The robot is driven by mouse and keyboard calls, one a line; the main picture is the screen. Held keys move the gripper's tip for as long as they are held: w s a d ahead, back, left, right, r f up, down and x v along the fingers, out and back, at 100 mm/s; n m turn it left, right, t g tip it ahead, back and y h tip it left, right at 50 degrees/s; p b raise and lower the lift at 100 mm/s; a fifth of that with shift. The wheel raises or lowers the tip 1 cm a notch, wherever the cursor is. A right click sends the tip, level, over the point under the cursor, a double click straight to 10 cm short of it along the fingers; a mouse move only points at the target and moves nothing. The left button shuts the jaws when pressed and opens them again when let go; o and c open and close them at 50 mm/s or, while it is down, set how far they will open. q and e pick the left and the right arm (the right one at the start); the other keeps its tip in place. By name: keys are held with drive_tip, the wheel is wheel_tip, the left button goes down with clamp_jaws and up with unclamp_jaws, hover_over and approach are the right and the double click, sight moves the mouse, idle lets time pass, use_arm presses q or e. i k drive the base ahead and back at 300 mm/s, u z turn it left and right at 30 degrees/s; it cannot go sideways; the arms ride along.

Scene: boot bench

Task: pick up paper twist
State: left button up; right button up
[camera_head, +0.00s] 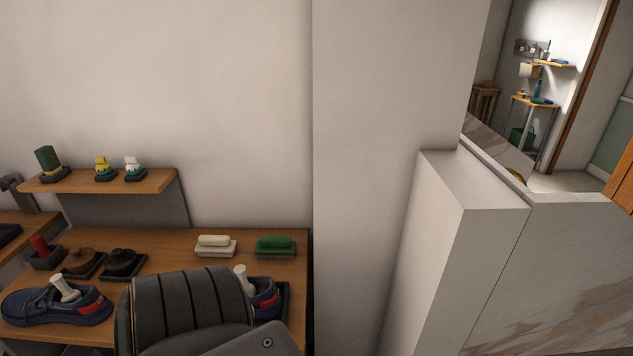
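Two pale twisted pieces that look like paper twists stand in navy shoes on the wooden bench. The left paper twist (66,289) leans in the opening of the left shoe (55,308), which has a red patch at its heel. The right paper twist (243,279) sticks up from the right shoe (265,295). A dark ribbed shape in front hides much of the right shoe and the lower part of its twist. Neither of my grippers is in view.
The bench (205,238) also holds a white brush (215,245), a green brush (276,246), brown (80,260) and black (121,262) items on trays, and a red item (40,245). A shelf (150,181) with small figures hangs above. A pale wall column (390,150) stands right of the bench.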

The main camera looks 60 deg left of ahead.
sight(240, 270)
drive_tip(key=i, duration=1.05)
drive_tip(key=u, duration=2.6)
